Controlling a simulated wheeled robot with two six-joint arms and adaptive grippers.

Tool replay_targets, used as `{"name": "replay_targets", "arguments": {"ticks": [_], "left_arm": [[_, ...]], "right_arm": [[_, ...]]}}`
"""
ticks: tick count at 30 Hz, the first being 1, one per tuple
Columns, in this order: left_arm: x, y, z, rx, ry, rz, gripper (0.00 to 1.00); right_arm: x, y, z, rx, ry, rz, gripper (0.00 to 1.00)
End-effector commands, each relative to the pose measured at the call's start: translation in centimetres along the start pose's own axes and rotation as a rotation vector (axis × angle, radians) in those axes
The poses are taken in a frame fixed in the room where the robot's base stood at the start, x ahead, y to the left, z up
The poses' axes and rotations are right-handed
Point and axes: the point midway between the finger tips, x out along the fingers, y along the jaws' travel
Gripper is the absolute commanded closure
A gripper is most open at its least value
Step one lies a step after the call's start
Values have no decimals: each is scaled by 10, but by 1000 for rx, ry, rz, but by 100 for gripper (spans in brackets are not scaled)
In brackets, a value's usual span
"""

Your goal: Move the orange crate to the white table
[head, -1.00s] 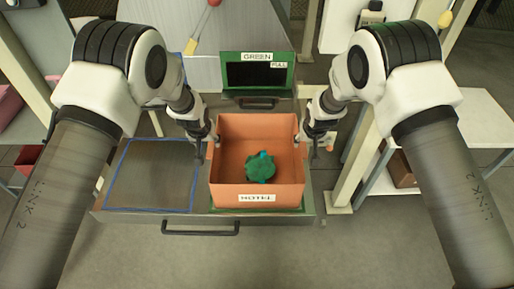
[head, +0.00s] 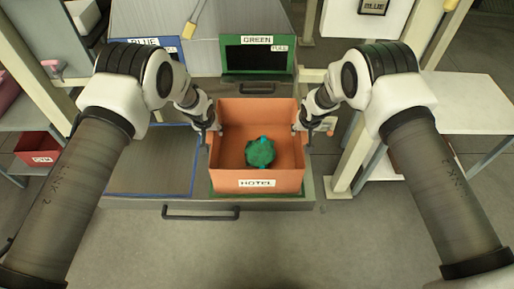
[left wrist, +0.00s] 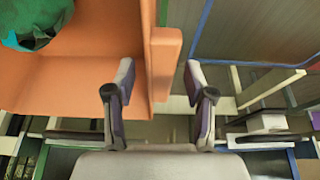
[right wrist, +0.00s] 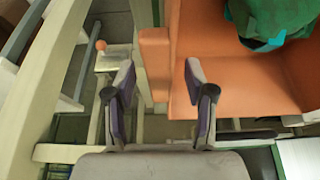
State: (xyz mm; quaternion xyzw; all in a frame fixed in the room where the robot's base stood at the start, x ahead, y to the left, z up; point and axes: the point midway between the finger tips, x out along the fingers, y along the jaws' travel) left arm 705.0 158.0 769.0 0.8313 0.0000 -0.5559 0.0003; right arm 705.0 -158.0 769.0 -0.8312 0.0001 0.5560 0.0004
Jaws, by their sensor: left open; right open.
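The orange crate (head: 256,184), labelled HOTEL, stands on the green-outlined part of a metal bench. A green lumpy item with blue bits (head: 260,152) lies inside it. My left gripper (head: 214,127) is open at the crate's left side; in the left wrist view its fingers (left wrist: 159,70) are on either side of the crate's side lip (left wrist: 165,60). My right gripper (head: 299,127) is open at the right side; in the right wrist view its fingers (right wrist: 160,70) likewise straddle a lip (right wrist: 155,60). Contact cannot be told. A white table (head: 470,100) stands at the right.
A blue-outlined bay (head: 150,165) left of the crate is empty. A dark opening with a green frame (head: 257,75) is behind the crate. A cream post (head: 355,150) stands between bench and white table. A red bin (head: 40,150) is at far left.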

Motion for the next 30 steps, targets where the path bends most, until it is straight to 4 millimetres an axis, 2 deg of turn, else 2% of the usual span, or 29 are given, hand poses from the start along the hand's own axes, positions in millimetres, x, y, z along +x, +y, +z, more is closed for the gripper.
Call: {"name": "replay_targets", "arguments": {"ticks": [9, 10, 14, 25, 30], "left_arm": [[4, 0, 0, 0, 1, 0, 46], [4, 0, 0, 1, 1, 0, 53], [4, 0, 0, 1, 1, 0, 99], [2, 0, -1, 1, 1, 0, 100], [-12, 0, -7, 1, 2, 0, 100]], "right_arm": [[4, 0, 0, -1, 1, 0, 46], [4, 0, 0, -1, 1, 0, 53], [4, 0, 0, -1, 1, 0, 99], [2, 0, -1, -1, 2, 0, 100], [-12, 0, -7, -1, 2, 0, 100]]}}
